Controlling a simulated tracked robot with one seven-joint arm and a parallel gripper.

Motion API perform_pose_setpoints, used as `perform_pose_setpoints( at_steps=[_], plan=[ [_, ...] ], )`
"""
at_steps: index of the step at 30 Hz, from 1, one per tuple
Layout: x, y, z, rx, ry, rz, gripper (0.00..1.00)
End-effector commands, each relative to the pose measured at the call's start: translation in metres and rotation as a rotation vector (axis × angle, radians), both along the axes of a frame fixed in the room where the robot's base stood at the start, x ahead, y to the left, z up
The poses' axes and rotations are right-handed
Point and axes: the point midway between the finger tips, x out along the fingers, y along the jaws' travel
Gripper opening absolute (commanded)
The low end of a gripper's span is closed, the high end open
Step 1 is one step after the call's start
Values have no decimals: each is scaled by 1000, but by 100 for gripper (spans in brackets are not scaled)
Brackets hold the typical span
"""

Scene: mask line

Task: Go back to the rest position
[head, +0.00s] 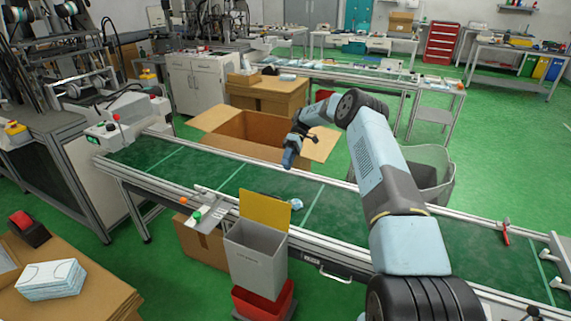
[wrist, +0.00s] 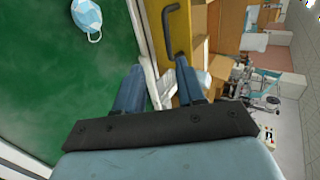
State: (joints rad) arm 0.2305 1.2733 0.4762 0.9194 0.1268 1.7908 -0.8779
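My arm reaches over the conveyor belt (head: 330,208), and my gripper (head: 289,158) hangs above the far side of the belt, near the open cardboard box (head: 243,128). In the wrist view my gripper (wrist: 160,70) shows two blue fingers held apart, with nothing seen between them. A light blue face mask (head: 296,204) lies on the green belt, nearer than my gripper and apart from it. The mask also shows at the top left of the wrist view (wrist: 87,17).
A grey bin (head: 256,255) with a yellow flap (head: 265,210) stands at the belt's near side, above a red bin (head: 263,301). A mask stack (head: 50,279) lies on cardboard at lower left. A translucent bin (head: 436,175) stands behind the belt.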

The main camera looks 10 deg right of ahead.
Motion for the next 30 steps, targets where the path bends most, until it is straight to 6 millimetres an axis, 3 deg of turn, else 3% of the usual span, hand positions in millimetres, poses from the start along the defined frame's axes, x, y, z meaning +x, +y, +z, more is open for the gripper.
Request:
perform_pose_setpoints(
  at_steps=[5, 8, 19, 30],
  plan=[
    [-1, 0, 10, -17, -9, -3, 39],
    [-3, 3, 31, -53, -30, -5, 39],
    [-28, 14, 134, -253, -146, -53, 39],
    [-76, 16, 225, -433, -273, -143, 39]
  ],
)
